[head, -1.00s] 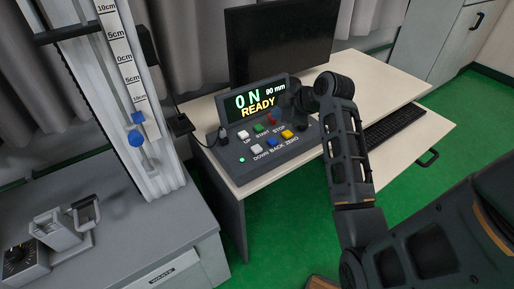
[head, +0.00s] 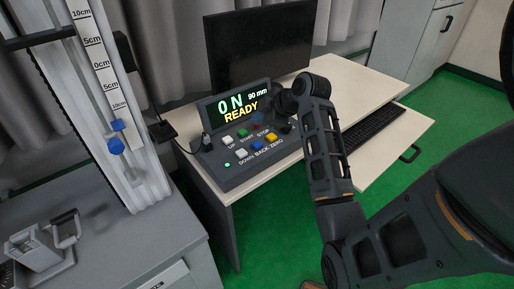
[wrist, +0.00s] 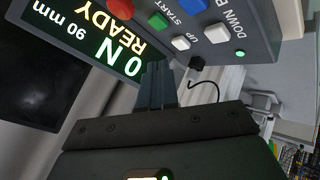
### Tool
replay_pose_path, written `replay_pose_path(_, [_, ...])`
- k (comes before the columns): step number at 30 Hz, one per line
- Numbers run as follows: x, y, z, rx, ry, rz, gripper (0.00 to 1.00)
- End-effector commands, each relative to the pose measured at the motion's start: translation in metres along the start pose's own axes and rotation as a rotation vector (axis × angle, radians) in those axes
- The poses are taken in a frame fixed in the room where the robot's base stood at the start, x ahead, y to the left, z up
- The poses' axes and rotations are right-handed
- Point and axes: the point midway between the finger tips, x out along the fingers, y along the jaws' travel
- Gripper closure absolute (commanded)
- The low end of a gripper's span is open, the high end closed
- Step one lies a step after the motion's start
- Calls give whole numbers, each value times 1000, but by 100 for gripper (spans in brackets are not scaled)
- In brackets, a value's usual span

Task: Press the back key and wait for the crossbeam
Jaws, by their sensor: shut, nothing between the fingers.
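The blue BACK key (head: 256,145) is in the front row of the grey control panel (head: 229,175), between the white DOWN key (head: 241,153) and the yellow ZERO key (head: 272,137). The blue key (wrist: 194,5) is at the top edge of the wrist view. The display (head: 238,107) reads 0 N, 90 mm, READY. My gripper (wrist: 158,69) is shut and empty in front of the display, apart from the blue key. In the head view its tips are hard to make out. The tower (head: 110,110) with its scale stands at the left; I cannot tell which part is the crossbeam.
A black monitor (head: 262,45) stands behind the panel on the pale desk (head: 362,92). A keyboard (head: 370,128) lies to the right. A grey bench (head: 120,240) carries the tower and a metal fixture (head: 45,250). Green floor shows between bench and desk.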

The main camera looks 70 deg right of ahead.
Motion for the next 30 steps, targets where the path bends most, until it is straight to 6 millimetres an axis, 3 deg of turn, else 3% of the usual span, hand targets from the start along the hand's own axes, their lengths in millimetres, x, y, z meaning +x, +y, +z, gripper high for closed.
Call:
replay_pose_path(3, [16,-12,12,0,0,-1,100])
replay_pose_path(12, [40,-29,28,0,0,-2,100])
replay_pose_path(30, [44,-32,32,0,0,0,100])
